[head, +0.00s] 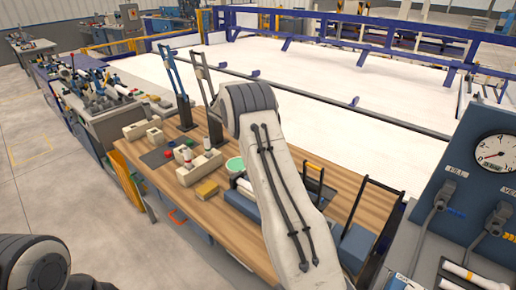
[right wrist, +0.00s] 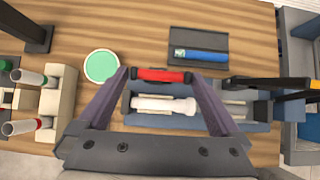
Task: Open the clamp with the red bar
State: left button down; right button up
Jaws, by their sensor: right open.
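The red bar (right wrist: 160,75) of a clamp lies along the far edge of a blue-grey cradle (right wrist: 134,119) in the right wrist view. A white pipe (right wrist: 160,105) lies in the cradle, on the near side of the bar. My right gripper (right wrist: 157,78) is open. Its two fingers stand at the left and right ends of the red bar; I cannot tell whether they touch it. In the head view my own right arm hides the red bar and the right gripper. My left gripper is out of view; only part of that arm shows at the lower left.
A clamp with a yellow-orange bar (head: 315,167) stands raised, and a black frame (head: 385,185) beside it too. A green bowl (right wrist: 102,66), a tray (right wrist: 215,35) with a blue pipe (right wrist: 203,54), and beige blocks (right wrist: 62,95) holding pipes are nearby. Bare wooden tabletop (right wrist: 130,25) lies beyond.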

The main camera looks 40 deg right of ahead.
jog(key=shift+b+v, duration=0.45)
jog(key=shift+v, duration=1.8)
jog(key=s+a+r+m+y+b, duration=0.1)
jog(key=s+a+m+y, duration=0.15)
jog(key=s+a, duration=0.75)
jog(key=s+a+r+m+y+b, duration=0.1)
jog(key=s+a+r+m+y, duration=0.15)
jog(key=a, duration=1.55)
jog(key=s+a+f+m+g+y, duration=0.1)
jog(key=s+a+m, duration=0.3)
jog(key=s, duration=1)
jog(key=s+a+f+m+y, duration=0.2)
jog(key=s+a, duration=0.5)
jog(key=s, duration=0.7)
jog(key=shift+s+a+f+m+g+y+b, duration=0.4)
jog(key=shift+f+m, duration=0.3)
jog(key=shift+m, duration=0.5)
